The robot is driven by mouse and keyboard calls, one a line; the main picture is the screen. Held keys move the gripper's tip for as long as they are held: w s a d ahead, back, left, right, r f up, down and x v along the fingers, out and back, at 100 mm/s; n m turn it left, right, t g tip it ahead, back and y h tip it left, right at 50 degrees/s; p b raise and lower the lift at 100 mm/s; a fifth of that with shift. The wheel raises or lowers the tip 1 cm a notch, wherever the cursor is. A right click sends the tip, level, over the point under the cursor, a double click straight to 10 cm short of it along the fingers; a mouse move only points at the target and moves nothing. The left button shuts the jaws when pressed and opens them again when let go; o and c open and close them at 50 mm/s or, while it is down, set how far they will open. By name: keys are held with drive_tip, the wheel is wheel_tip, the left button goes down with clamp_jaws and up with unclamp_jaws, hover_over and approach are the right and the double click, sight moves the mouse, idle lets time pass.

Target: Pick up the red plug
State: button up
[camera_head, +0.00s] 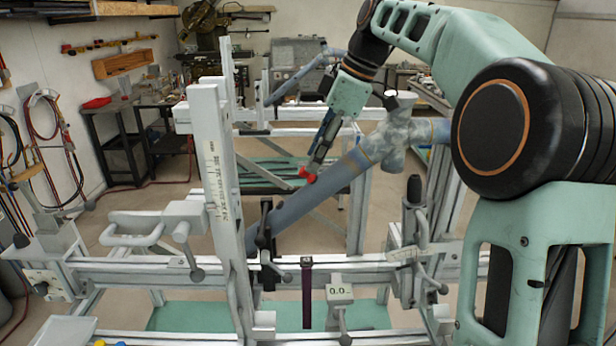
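The red plug (307,174) is a small red piece near the middle of the view, at the upper side of a slanted blue-grey tube (322,189). My gripper (313,165) reaches down from the upper right, with its tip at the red plug. The fingers show edge-on and small, so I cannot tell whether they are open or shut on the plug. I also cannot tell whether the plug touches the tube or is held just in front of it.
The tube runs up to a mottled grey joint (391,137) close to my gripper. A pale upright post (212,165) stands to the left. A white jig rail (150,271) with clamps crosses the front. Benches with tools line the back.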

sight(308, 174)
drive_tip(key=x, duration=0.6)
drive_tip(key=shift+w+d+p, duration=0.15)
drive_tip(key=shift+w+p, duration=0.15)
drive_tip(key=shift+w, duration=0.05)
drive_tip(key=c, duration=0.9)
